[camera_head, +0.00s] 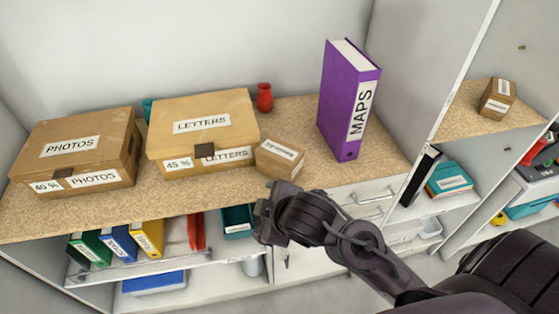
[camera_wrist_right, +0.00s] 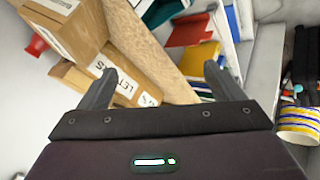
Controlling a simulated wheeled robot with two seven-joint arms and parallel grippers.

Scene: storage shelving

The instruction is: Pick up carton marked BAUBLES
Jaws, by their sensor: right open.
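Two small cartons could bear the name BAUBLES, but I cannot read either label. One small brown carton (camera_head: 280,158) stands on the counter at the right front corner of the LETTERS carton (camera_head: 202,108). The other small carton (camera_head: 497,98) stands on the right-hand counter past the divider. My right gripper (camera_head: 262,212) is in front of the counter edge, below and apart from the nearer small carton. In the right wrist view my right gripper (camera_wrist_right: 160,85) is open and empty. The nearer carton (camera_wrist_right: 78,25) appears at upper left there, outside the fingers. My left gripper is not in view.
The PHOTOS carton (camera_head: 75,150) is at left. A purple MAPS binder (camera_head: 348,98) stands upright to the right of the nearer small carton. A red vase (camera_head: 264,98) stands behind. A white divider (camera_head: 445,100) separates the two counters. Folders (camera_head: 118,243) fill the shelf below.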

